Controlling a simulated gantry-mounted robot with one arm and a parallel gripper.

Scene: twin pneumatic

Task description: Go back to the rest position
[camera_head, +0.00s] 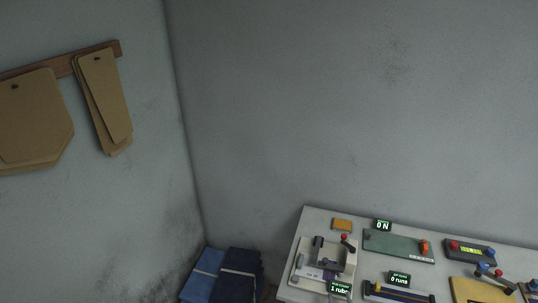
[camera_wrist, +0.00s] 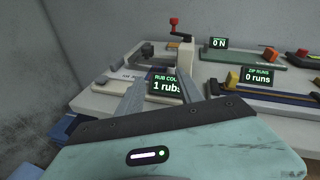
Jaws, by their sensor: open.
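My gripper (camera_wrist: 163,84) shows in the wrist view, with its two grey fingers apart and nothing seen between them. The fingers point toward a small display reading "1 rubs" (camera_wrist: 164,86) and the rub testing device (camera_wrist: 187,55) behind it. I cannot tell the exact gap between fingers and device. The same device (camera_head: 328,255) stands at the left end of the bench in the head view. My gripper and arm do not show in the head view.
The grey bench (camera_head: 297,237) carries a green plate device (camera_head: 398,245), a zip runs device (camera_head: 390,294) and a control box (camera_head: 470,250). Folded blue cloth (camera_head: 225,275) lies beside the bench. Cardboard patterns (camera_head: 103,95) hang on the left wall. The space above the bench looks clear.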

